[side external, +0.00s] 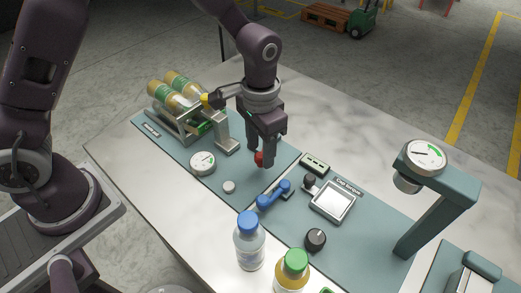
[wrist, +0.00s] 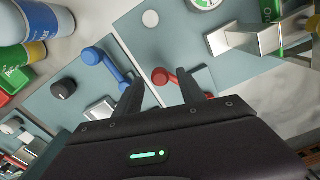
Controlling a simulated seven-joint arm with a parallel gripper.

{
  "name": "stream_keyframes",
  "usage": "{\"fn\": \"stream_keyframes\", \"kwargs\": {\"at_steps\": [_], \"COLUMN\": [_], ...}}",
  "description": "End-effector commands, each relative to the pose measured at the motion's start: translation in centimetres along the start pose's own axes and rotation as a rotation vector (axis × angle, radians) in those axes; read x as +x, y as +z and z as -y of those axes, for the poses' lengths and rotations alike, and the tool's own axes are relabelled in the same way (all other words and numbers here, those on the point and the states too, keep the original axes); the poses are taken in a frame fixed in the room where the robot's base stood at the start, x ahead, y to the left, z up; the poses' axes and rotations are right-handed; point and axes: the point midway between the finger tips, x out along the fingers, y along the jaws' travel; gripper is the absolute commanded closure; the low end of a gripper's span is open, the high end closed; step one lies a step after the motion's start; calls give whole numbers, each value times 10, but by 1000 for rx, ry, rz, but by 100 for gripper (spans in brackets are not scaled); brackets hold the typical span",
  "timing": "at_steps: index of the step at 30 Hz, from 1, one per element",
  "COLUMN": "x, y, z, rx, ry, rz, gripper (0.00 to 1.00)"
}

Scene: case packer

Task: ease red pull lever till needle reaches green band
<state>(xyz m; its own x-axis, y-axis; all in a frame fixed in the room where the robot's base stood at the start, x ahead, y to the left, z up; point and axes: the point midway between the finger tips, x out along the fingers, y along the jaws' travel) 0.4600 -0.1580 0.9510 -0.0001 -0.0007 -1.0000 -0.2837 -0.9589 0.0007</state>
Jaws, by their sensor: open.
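The red pull lever (wrist: 160,76) shows in the wrist view with its round knob in the gap between my fingers. In the side view only a bit of its red knob (side external: 259,159) shows, mostly hidden by my fingers. My gripper (side external: 261,156) is open and points down at the lever; in the wrist view its fingertips (wrist: 160,88) stand either side of the knob, and I cannot tell whether they touch it. A round white dial with a green band (side external: 203,162) lies left of the lever, partly seen in the wrist view (wrist: 203,3). Its needle is too small to read.
A blue lever (side external: 272,194) stands close by on the neighbouring panel, near a square screen (side external: 333,201). A second gauge (side external: 426,155) tops a post at right. Bottles (side external: 249,243) stand in front; a bottle rack (side external: 180,122) is behind left.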

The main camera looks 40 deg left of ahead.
Motion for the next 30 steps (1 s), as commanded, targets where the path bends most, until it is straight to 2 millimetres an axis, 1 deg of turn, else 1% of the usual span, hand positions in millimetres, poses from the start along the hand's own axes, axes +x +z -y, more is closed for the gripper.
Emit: {"fn": "stream_keyframes", "kwargs": {"at_steps": [1, 3, 6, 9, 12, 30], "x": [-11, -27, -45, -57, -60, -60], "y": [-1, -2, -1, -1, 0, 0], "z": [0, 0, 0, 0, 0, 0], "rx": [0, 0, 1, 1, 1, 0], "ry": [0, 1, 0, 0, 0, 0], "rz": [-6, -7, -6, -4, -2, -1], "gripper": [53, 53, 53, 53, 53, 53]}}
